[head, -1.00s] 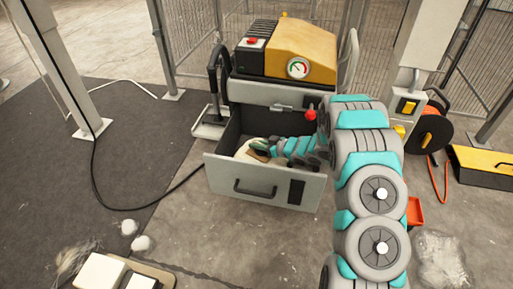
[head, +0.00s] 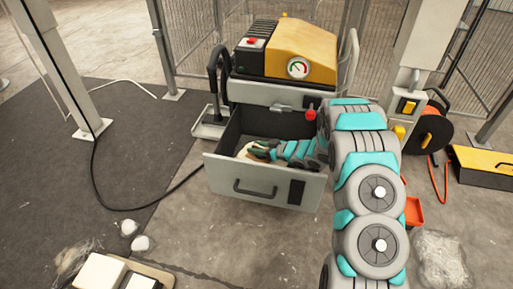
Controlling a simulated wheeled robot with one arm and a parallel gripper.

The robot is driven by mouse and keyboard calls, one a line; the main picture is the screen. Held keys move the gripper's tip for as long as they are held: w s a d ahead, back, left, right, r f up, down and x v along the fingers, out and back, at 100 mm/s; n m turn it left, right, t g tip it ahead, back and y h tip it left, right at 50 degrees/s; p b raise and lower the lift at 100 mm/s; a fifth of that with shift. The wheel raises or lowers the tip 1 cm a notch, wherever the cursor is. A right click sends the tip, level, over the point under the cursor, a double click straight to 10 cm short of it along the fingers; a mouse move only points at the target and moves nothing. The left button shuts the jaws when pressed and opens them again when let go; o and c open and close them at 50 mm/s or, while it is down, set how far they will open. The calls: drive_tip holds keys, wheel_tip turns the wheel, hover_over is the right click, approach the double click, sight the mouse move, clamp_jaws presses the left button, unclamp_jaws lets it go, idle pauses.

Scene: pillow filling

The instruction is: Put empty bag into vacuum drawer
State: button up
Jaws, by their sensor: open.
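The vacuum drawer (head: 225,173) is pulled open below the yellow-topped machine (head: 290,50). My gripper (head: 256,152) is down inside the drawer at its left part, open, with its fingertips partly hidden. The pale, cream-coloured bag (head: 243,153) lies in the drawer right at my fingertips, its lower part hidden by the drawer front. I cannot tell whether the fingers still touch it. My arm reaches in over the right side of the drawer.
A red-knobbed lever (head: 310,114) sits on the machine close above my arm. A cable reel (head: 431,134) and a yellow-topped box (head: 485,165) are at the right. White clumps (head: 142,243) and a tray (head: 153,270) lie at the lower left. The floor before the drawer is clear.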

drive_tip(key=shift+r, duration=0.2)
drive_tip(key=v, duration=0.7)
drive_tip(key=shift+s+d+r, duration=0.1)
drive_tip(key=shift+s+d, duration=0.05)
drive_tip(key=shift+c, duration=0.2)
idle(0.7)
